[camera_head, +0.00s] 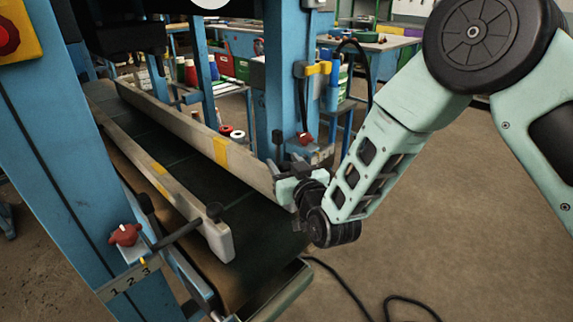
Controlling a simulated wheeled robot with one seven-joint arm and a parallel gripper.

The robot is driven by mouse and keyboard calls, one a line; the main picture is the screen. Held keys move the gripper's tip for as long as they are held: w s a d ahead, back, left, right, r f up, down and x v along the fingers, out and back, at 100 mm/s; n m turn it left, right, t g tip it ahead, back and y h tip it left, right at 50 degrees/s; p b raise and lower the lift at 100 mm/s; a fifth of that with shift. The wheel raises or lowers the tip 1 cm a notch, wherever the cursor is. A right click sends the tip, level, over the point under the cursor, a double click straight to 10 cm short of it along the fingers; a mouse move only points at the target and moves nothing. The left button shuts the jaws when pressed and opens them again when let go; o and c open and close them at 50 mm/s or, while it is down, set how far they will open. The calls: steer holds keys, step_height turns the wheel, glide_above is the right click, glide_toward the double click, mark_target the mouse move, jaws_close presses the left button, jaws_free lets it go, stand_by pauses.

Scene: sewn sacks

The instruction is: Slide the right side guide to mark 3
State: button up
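The right side guide (245,165) is a long pale rail with a yellow band along the right edge of the dark conveyor belt (262,228). My gripper (284,180) is at its near end, close to a dark handle (277,142). The fingers are small and partly hidden there, so I cannot tell whether they are closed on it. A red knob (305,138) sits on the blue post just behind. A mark plate (322,155) seems to be beside it; its numbers are not readable.
The left side guide (190,200) has a dark rod, a red knob (125,235) and a plate marked 1 2 3 (130,281). Blue frame posts (282,75) stand close to my arm. A black cable (350,290) lies on the open floor at right.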

steer(key=shift+s+d, duration=0.1)
steer(key=b+v, duration=0.1)
steer(key=v, duration=1.6)
steer(key=shift+s, duration=0.1)
steer(key=s+d+r+g+h+p, duration=0.3)
steer(key=s+d+r+g+h, duration=0.1)
steer(key=s+g, duration=0.3)
steer(key=s+d+r+n+g+h+p, duration=0.1)
steer(key=s+d+r+g+h+p, duration=0.3)
steer(key=s+d+r+g, duration=0.3)
steer(key=s+g, duration=0.1)
steer(key=s, duration=0.4)
steer(key=shift+d+n+g, duration=0.15)
steer(key=shift+n+g, duration=0.15)
